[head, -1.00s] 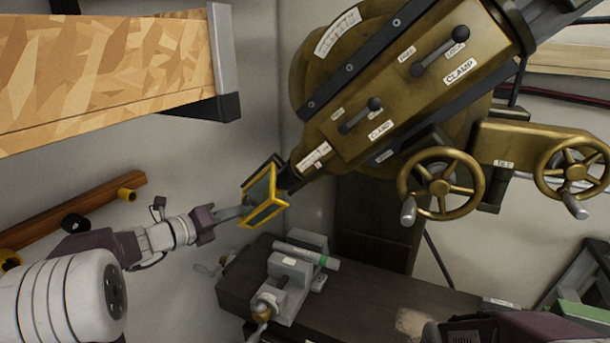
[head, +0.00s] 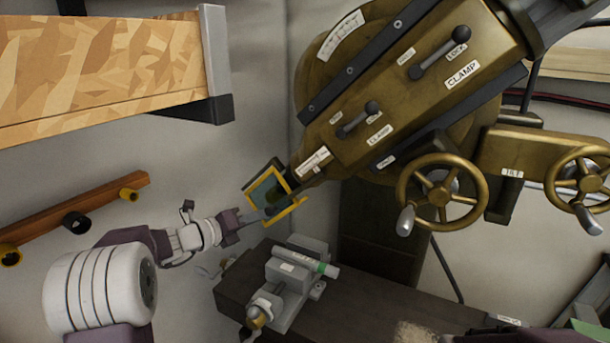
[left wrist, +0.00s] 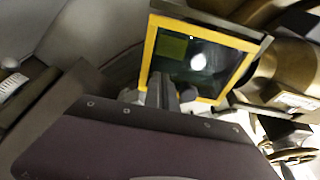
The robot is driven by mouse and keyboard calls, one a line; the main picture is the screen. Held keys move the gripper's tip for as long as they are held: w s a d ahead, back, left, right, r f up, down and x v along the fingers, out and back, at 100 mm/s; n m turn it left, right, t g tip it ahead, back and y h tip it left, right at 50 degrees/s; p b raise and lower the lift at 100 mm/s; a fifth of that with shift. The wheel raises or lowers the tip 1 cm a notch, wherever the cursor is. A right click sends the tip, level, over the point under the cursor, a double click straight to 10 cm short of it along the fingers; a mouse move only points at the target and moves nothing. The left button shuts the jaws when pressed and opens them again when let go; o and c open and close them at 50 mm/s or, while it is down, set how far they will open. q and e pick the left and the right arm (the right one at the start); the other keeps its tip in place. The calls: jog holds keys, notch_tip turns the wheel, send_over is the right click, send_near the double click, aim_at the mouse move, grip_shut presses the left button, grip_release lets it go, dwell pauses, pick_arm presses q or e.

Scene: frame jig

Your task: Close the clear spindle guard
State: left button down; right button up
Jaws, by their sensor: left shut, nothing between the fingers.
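The clear spindle guard (head: 268,190) is a tinted see-through panel in a yellow frame at the lower end of the brass-coloured machine head (head: 430,90). In the left wrist view the guard (left wrist: 195,58) fills the upper middle, with its panel facing the camera. My left gripper (head: 265,213) is shut and empty, with its fingertips at the lower edge of the guard's frame. In the left wrist view the fingers (left wrist: 161,90) overlap the frame's lower left edge; whether they touch it I cannot tell. My right gripper is not in view.
Brass handwheels (head: 442,192) stand to the right. A wooden shelf (head: 100,70) is at upper left, above a rail with hooks (head: 80,210).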

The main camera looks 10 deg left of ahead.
pick_arm(q)
jog(key=s+a, duration=0.2)
jog(key=s, duration=0.6)
jog(key=shift+a, duration=0.4)
jog(key=shift+f, duration=0.1)
